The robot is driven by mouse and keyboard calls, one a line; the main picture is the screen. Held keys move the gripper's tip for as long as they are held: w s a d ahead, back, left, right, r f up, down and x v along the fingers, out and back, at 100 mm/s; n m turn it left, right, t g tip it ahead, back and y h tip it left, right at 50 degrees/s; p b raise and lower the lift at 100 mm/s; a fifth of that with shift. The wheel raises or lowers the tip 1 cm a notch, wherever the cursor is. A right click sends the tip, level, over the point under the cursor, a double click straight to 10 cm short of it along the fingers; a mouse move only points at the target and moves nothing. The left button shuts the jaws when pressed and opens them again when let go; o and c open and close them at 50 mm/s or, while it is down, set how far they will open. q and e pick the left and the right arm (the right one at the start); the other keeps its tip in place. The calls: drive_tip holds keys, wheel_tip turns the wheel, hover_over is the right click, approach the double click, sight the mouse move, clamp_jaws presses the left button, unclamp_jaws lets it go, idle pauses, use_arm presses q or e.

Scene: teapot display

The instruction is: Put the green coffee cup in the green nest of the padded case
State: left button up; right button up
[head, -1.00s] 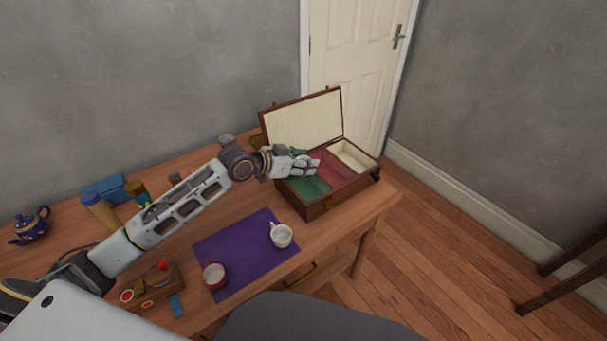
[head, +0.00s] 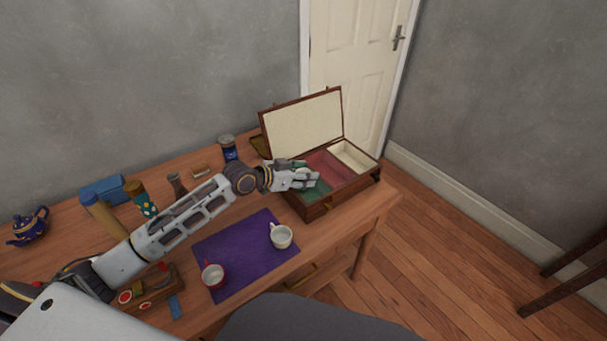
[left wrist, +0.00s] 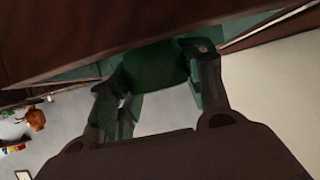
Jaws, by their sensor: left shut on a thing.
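The green coffee cup (left wrist: 158,68) shows in the left wrist view between the fingers of my left gripper (left wrist: 160,88). The gripper is shut on it. In the head view my left gripper (head: 308,180) is over the left part of the open padded case (head: 318,208), at the green nest (head: 318,192). The hand hides the cup there, and I cannot tell whether it touches the nest's floor. Green lining (left wrist: 258,27) shows beside the cup in the left wrist view. My right gripper is not in view.
The case's raised lid (head: 303,122) stands behind the hand. A red nest (head: 328,165) and a cream nest (head: 352,156) lie to the right. A blue teapot (head: 29,227) is far left.

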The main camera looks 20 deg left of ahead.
use_arm(q)
drive_tip(key=shift+f, duration=0.25)
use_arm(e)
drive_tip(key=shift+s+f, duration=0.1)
use_arm(q)
drive_tip(key=shift+f, duration=0.35)
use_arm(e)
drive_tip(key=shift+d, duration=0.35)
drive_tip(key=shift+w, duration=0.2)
use_arm(q)
drive_tip(key=o, duration=1)
drive_tip(key=shift+o, duration=0.2)
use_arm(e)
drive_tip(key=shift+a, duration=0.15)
use_arm(q)
drive_tip(key=shift+r, duration=0.1)
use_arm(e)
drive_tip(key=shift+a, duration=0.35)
